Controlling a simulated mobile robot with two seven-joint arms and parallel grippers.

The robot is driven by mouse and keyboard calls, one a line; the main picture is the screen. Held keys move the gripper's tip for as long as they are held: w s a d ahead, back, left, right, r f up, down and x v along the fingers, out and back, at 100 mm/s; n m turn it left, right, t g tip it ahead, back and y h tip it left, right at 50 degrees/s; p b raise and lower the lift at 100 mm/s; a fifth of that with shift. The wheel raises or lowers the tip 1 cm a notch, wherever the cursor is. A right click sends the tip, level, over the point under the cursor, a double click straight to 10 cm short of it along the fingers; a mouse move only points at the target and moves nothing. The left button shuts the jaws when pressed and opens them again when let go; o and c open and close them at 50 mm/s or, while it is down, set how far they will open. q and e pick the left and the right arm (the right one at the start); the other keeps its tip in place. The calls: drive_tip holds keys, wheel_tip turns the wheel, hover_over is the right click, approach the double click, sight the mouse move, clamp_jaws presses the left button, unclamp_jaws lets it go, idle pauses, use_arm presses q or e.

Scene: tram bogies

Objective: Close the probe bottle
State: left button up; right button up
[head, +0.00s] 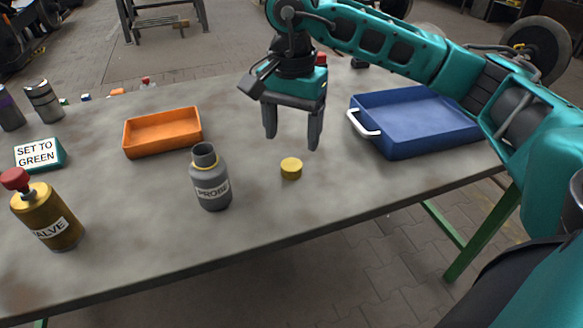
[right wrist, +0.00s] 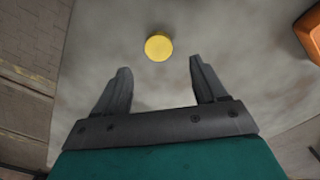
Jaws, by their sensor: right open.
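The grey probe bottle (head: 211,180), labelled PROBE, stands upright on the table with its neck uncovered. A round yellow cap (head: 291,168) lies on the table to the right of the bottle, apart from it. My right gripper (head: 293,144) is open and empty above the table, behind the cap, fingers pointing down. In the right wrist view the cap (right wrist: 158,47) lies beyond the open fingertips (right wrist: 159,63), roughly centred between them. My left gripper is not in view.
A brass valve container (head: 50,225) with a red knob stands at the left, near a sign (head: 40,154) reading SET TO GREEN. An orange tray (head: 163,149) sits behind the bottle. A blue tray (head: 420,145) with a white handle is at the right. The table front is clear.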

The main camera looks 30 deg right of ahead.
sight(291, 164)
drive_tip(key=shift+s+a+f+b, duration=0.1)
drive_tip(key=shift+f+b, duration=0.05)
drive_tip(key=shift+f, duration=1.4)
drive_tip(key=shift+s+a+f+b, duration=0.1)
drive_tip(key=shift+f+b, duration=0.05)
drive_tip(key=shift+f, duration=1.4)
drive_tip(key=shift+c, duration=0.3)
drive_tip(key=c, duration=1.1)
